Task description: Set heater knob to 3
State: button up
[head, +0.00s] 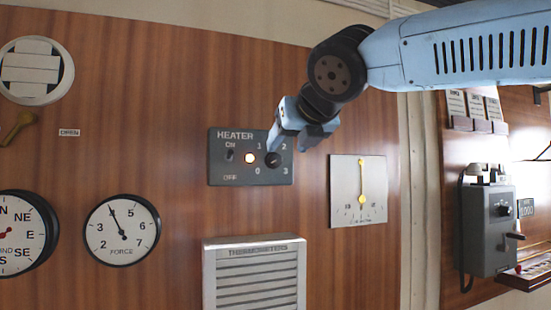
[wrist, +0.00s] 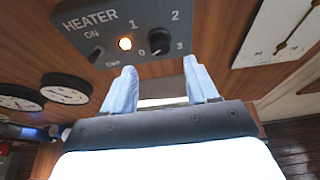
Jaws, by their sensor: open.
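The heater panel (head: 240,175) is a dark grey plate on the wooden wall, and it also shows in the wrist view (wrist: 85,38). Its round black heater knob (head: 272,159) sits at the right, among the marks 0, 1, 2 and 3. In the wrist view the knob (wrist: 158,40) lies just beyond my fingertips, roughly between them. I cannot surely read which mark it points to. My gripper (wrist: 160,63) is open, with nothing between its fingers. In the head view my gripper (head: 284,143) covers part of the panel's upper right; contact with the knob is not visible.
A lit orange lamp (head: 249,158) and a small toggle switch (head: 229,155) are left of the knob. A pale dial plate (head: 345,205) with a yellow pointer hangs to the right. The white louvred thermometers box (head: 255,275) is below, the force gauge (head: 122,230) lower left.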

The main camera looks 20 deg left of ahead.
aim_at(276, 160)
jog(key=x, duration=0.7)
jog(key=shift+c, duration=0.4)
jog(key=c, duration=1)
jog(key=shift+o, duration=0.2)
